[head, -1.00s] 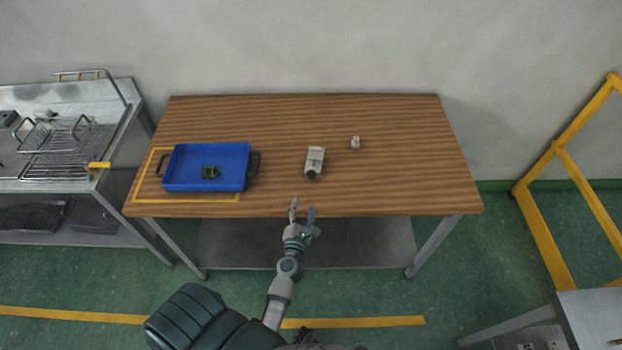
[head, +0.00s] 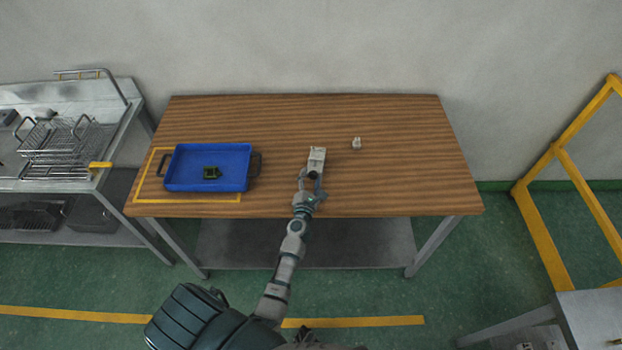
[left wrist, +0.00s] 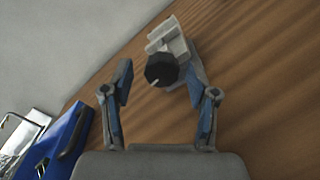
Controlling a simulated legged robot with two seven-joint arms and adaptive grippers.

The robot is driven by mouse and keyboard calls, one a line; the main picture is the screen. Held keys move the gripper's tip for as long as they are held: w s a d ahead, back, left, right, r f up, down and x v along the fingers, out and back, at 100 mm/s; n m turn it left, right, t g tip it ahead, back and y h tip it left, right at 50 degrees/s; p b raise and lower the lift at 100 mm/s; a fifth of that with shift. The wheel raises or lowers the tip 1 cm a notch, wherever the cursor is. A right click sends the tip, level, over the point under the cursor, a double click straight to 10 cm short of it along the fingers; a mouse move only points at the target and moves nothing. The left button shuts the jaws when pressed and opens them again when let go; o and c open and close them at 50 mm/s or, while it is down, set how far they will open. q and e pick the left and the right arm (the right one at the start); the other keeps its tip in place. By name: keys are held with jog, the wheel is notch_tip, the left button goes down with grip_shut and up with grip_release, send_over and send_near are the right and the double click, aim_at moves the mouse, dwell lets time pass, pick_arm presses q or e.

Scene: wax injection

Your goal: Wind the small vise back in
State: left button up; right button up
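The small vise (head: 317,158) is a light grey block on the wooden table, with a dark round knob (head: 313,174) at its near end. In the left wrist view the vise (left wrist: 175,43) lies ahead, and its black knob (left wrist: 161,70) with a pale mark faces me. My left gripper (head: 312,178) is at the knob's near side. In the left wrist view the fingers of the left gripper (left wrist: 160,86) stand apart on either side of the knob, with gaps showing. My right gripper is not in view.
A blue tray (head: 240,150) with a small dark green object (head: 212,173) stands left, partly over a yellow outline. A small pale object (head: 356,143) sits to the right of the vise. The table's right side (head: 420,170) is clear.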

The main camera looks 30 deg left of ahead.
pick_arm(q)
jog(key=c, duration=0.4)
jog(key=shift+d, duration=0.2)
grip_shut()
jog(key=shift+d+r+m, duration=0.2)
jog(key=shift+d+m, duration=0.1)
jog(key=shift+m, duration=0.3)
jog(key=shift+a, duration=0.1)
jog(key=shift+a, duration=0.1)
jog(key=shift+a+f, duration=0.1)
jog(key=shift+a, duration=0.05)
jog(key=o, duration=0.6)
grip_release()
jog(key=shift+c, duration=0.2)
jog(key=shift+d, duration=0.2)
